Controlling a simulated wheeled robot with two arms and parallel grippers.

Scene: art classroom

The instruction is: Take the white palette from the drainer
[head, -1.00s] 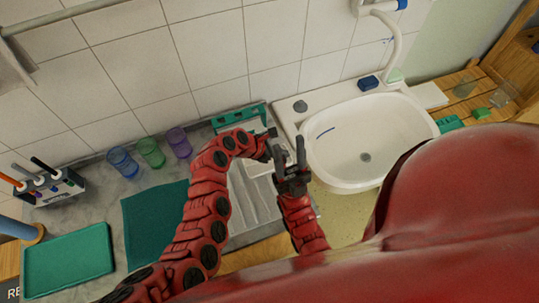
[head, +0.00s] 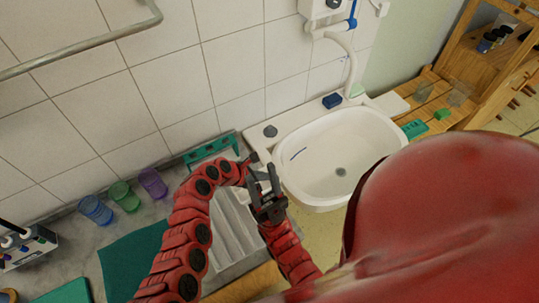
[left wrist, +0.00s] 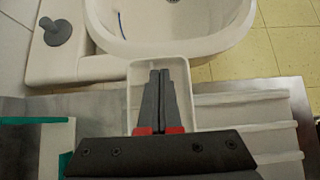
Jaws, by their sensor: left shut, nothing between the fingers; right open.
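A white, shallow rectangular piece with a raised rim, seemingly the white palette (left wrist: 188,72), lies beyond and around my left gripper (left wrist: 160,76) in the left wrist view. That gripper is shut and empty; its fingers hide the middle of the piece. I cannot tell whether they touch it. In the head view my left gripper (head: 252,160) is beside the basin's left edge. My right gripper (head: 266,178) is open and empty just beside it, fingers pointing up the picture. The ribbed grey drainer (head: 232,228) lies below them, partly covered by my arms.
The white sink (head: 340,150) is right of the grippers. A green rack (head: 210,147) stands by the wall. Several coloured cups (head: 122,196) and a dark green mat (head: 128,262) are to the left. A blue block (head: 332,101) sits on the sink's back edge.

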